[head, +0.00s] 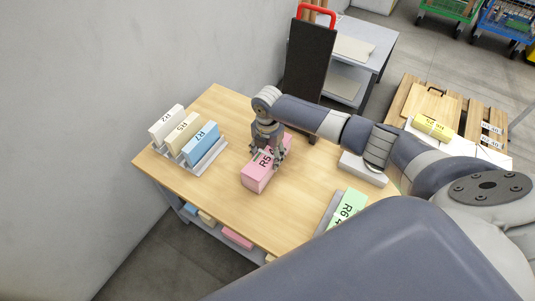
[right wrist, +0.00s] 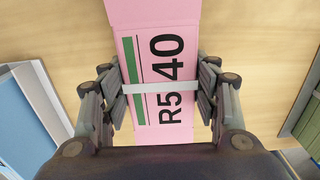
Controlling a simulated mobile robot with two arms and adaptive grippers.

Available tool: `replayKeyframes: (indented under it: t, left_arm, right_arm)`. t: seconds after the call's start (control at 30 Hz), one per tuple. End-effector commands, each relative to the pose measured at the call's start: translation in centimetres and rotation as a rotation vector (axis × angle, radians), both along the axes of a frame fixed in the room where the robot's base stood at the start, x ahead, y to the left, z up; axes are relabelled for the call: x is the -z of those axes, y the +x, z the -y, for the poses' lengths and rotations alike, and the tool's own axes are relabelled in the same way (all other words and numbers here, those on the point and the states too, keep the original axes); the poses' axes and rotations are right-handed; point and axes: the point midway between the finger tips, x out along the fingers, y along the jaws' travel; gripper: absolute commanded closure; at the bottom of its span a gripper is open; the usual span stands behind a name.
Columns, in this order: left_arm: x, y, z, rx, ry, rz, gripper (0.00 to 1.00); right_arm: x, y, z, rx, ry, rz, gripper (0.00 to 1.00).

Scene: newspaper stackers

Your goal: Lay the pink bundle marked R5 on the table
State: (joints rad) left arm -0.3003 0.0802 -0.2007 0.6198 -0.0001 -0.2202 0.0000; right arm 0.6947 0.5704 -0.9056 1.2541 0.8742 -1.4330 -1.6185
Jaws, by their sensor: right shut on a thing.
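The pink bundle (head: 257,178) marked R5 is at the middle of the wooden table (head: 215,106). Its long side runs from lower left to upper right in the head view. My right gripper (head: 268,154) reaches down over it and is shut on its two long sides. In the right wrist view the pink bundle (right wrist: 155,20) shows "R5 40", a green stripe and a white band, with the fingers of my right gripper (right wrist: 165,100) on either side. The bundle looks flat and at or just above the tabletop; I cannot tell if it touches. My left gripper is not in view.
A rack (head: 212,158) with white, cream and blue bundles stands at the table's left. A green bundle (head: 350,205) marked R6 lies on a grey tray at the right. A yellow bundle (head: 432,126) is on a pallet beyond. Bare wood surrounds the pink bundle.

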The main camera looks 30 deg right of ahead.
Motion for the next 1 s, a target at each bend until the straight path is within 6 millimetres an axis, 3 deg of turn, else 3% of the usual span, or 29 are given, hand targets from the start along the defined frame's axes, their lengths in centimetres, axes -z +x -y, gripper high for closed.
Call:
replayKeyframes:
  t: [0.4,0.43,0.53,0.87,1.0]
  left_arm:
    - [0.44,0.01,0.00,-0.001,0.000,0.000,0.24]
    - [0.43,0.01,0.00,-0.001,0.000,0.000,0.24]
    - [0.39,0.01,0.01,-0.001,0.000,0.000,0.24]
    - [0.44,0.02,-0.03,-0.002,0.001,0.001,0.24]
    - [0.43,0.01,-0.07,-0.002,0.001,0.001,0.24]
  right_arm:
    - [0.58,0.16,-0.05,0.000,0.001,0.004,1.00]
    - [0.56,0.17,-0.04,0.000,0.001,0.004,0.42]
    - [0.54,0.15,-0.04,0.000,0.001,0.004,0.20]
    - [0.88,-0.15,0.03,0.000,-0.001,-0.004,0.20]
    - [0.01,0.01,0.03,-0.001,-0.001,0.001,0.20]
